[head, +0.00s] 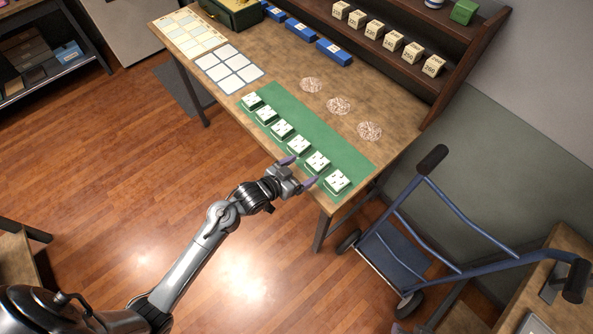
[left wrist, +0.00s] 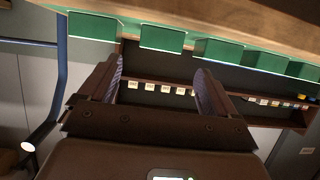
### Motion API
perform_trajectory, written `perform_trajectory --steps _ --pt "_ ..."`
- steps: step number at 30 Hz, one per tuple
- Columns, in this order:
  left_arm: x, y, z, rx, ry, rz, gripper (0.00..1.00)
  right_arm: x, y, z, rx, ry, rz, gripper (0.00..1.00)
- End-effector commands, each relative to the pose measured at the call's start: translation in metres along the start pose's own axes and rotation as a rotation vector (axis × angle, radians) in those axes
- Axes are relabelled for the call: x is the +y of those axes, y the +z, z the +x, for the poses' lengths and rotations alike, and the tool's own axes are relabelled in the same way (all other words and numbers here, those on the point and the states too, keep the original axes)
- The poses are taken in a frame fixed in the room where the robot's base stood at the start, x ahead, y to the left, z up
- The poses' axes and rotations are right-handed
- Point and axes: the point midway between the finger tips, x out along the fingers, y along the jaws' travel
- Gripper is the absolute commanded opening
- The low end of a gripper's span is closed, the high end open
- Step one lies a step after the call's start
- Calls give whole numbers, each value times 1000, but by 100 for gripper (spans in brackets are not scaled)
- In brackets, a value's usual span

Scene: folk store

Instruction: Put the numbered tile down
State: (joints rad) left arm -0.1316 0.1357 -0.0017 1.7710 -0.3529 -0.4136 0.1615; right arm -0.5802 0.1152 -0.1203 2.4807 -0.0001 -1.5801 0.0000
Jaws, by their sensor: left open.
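A row of white-faced tiles with dark marks and green sides (head: 281,129) lies on a green mat (head: 333,141) along the table's front edge. My left gripper (head: 299,171) is open at that edge, its purple fingertips apart near the two right-hand tiles, the nearer one (head: 317,161) and the end one (head: 337,181). In the left wrist view the gripper (left wrist: 158,75) has nothing between its fingers. Green blocks (left wrist: 162,38) line the top there. I see no tile held. A purple-grey tip at the head view's bottom edge may be my right gripper (head: 405,328); its jaws cannot be made out.
Numbered cream blocks (head: 389,41) stand on the wooden shelf (head: 440,35). Three blue blocks (head: 299,29), round reddish patches (head: 339,106) and a white grid card (head: 229,69) are on the table. A blue hand truck (head: 400,245) stands right of the table. The floor left is clear.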

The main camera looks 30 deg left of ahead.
Motion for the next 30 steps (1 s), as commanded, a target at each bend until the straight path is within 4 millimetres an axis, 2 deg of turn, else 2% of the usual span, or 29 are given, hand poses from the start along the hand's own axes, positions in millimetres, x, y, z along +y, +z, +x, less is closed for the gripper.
perform_trajectory --steps 8,11,13,17,24,27,30 --pt "2 3 -19 -22 -7 3 91 2 0 -2 -1 5 -6 43" --pt "6 11 -32 -87 -31 10 91 2 0 -2 -2 7 -8 43" --pt "10 21 -47 -163 -55 16 91 2 0 -1 -2 7 -8 43" --pt "22 41 -91 -348 -107 13 91 2 0 -1 -2 7 -8 43" --pt "49 66 -187 -683 -144 -40 91 2 0 -1 -2 5 -7 43" --pt "59 70 -217 -779 -139 -64 92 1 0 -1 -2 4 -5 43" --pt "66 72 -237 -838 -133 -81 92 1 0 -1 -2 2 -3 43"
